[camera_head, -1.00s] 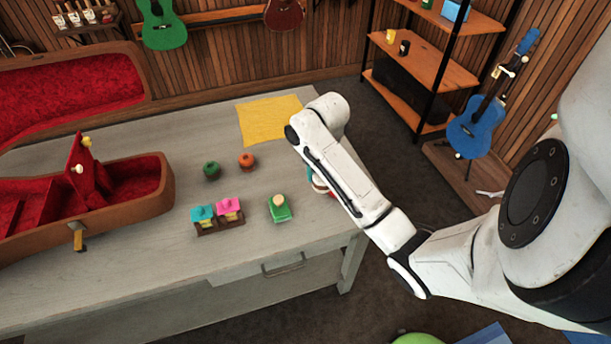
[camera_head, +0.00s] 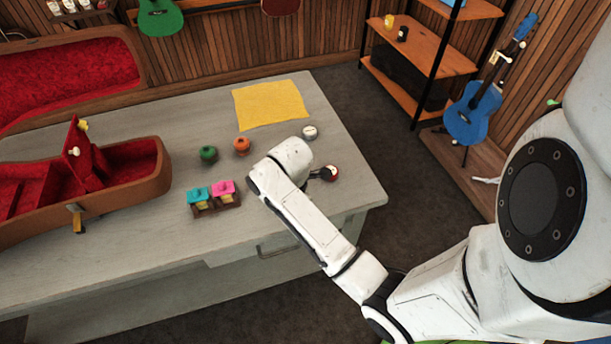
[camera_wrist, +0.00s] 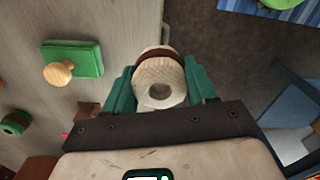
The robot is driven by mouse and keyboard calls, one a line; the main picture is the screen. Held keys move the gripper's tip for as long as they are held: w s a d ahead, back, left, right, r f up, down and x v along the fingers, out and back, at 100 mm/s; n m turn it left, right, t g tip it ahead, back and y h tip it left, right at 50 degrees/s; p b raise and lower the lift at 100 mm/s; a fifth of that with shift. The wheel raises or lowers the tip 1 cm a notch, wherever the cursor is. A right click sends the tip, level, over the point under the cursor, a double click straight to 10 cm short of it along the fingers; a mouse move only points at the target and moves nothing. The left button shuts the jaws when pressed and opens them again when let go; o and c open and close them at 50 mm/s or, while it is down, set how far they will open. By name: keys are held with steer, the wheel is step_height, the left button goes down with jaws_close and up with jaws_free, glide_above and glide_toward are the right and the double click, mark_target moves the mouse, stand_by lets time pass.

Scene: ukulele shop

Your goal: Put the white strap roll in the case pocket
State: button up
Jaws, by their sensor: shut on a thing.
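The white strap roll (camera_wrist: 150,76) is cream-white with a brown band and a centre hole. In the wrist view my gripper (camera_wrist: 160,88) is shut on it, a green finger on each side. In the head view, my arm hides the roll and the gripper fingers. The brown case (camera_head: 150,187) lies open at the table's left, lined in red. Inside, a red pocket flap (camera_head: 84,155) with a pale knob stands upright beside the red-walled pocket (camera_head: 32,194). The held roll is well to the right of the case.
A green block (camera_wrist: 88,58) with a wooden knob is near the gripper. A yellow cloth (camera_head: 270,104) lies behind.

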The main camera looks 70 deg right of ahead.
steer(key=w+a+f+m, duration=0.3)
steer(key=a+f+m, duration=0.2)
steer(key=a, duration=0.6)
steer(key=w+a+f+m, duration=0.3)
steer(key=a+f+m, duration=0.3)
steer(key=a+f, duration=0.3)
steer(key=shift+w+a, duration=0.3)
steer(key=shift+a, duration=0.6)
steer(key=shift+f, duration=0.1)
